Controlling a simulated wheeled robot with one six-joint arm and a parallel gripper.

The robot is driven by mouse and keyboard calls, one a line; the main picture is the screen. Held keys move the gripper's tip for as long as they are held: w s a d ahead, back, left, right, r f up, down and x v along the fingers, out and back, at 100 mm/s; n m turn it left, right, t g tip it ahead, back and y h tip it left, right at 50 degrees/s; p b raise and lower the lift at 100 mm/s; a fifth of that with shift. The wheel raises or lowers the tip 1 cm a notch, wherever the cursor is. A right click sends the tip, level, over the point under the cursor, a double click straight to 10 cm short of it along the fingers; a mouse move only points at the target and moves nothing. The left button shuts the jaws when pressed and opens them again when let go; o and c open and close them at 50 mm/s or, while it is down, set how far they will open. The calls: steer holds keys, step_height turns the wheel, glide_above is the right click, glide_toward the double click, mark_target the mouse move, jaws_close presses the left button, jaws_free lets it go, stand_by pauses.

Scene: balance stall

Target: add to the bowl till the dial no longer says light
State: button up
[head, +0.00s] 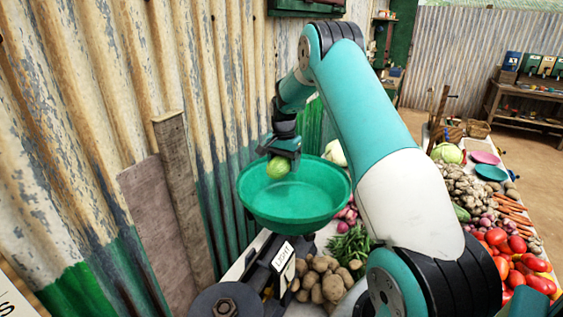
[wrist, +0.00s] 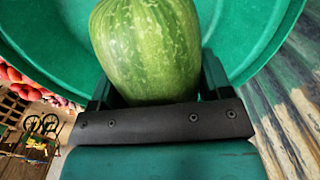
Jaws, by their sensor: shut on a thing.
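The green bowl (head: 297,212) sits on the balance and looks empty where I can see inside. My gripper (head: 284,152) is over the bowl's back left part, shut on a green striped squash (head: 279,168). The squash also fills the middle of the wrist view (wrist: 146,50), between the fingers, with the bowl (wrist: 245,35) behind it. In the head view the squash hangs at the height of the bowl's far rim; I cannot tell whether it touches the bowl. The dial plate (head: 284,257) below the bowl shows a word that appears to read LIGHT.
A dark round disc with a nut (head: 226,305) is at the near end of the balance. Potatoes (head: 322,282) lie right of it. Tomatoes (head: 505,258), carrots and other vegetables cover the right-hand stall. A corrugated wall (head: 100,110) stands close on the left.

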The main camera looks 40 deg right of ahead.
steer(key=shift+f+b, duration=3.3)
steer(key=shift+f, duration=2.25)
steer(key=o, duration=1.1)
step_height(320, 180, up, 10)
steer(key=p, duration=0.6)
steer(key=shift+p, duration=0.3)
